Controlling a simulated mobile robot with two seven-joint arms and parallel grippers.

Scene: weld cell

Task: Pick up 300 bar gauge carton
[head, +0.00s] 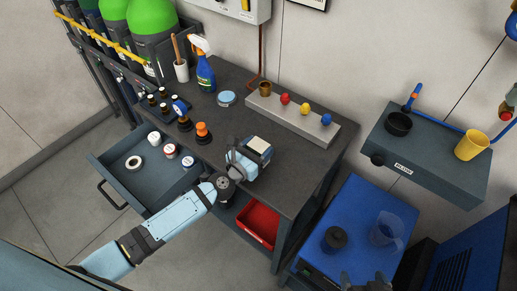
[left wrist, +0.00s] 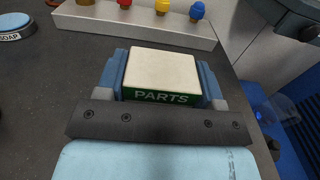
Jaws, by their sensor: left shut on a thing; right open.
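A small carton with a cream top (head: 259,145) stands at the front part of the dark bench top. In the left wrist view the carton (left wrist: 161,68) shows a green side that reads PARTS; no 300 bar marking can be read. My left gripper (head: 247,158) is shut on the carton, with one blue-grey finger along each side, as the left wrist view also shows. I cannot tell whether the carton touches the bench. My right gripper (head: 367,284) shows only partly at the bottom edge of the head view, open, over the blue cabinet.
A grey block with coloured knobs (head: 290,118) lies behind the carton. An orange-topped piece (head: 202,133) and dark bottles stand left. An open drawer (head: 115,165) holds tape rolls. A red bin (head: 258,222) sits below. A blue cabinet top (head: 353,205) bears a clear cup.

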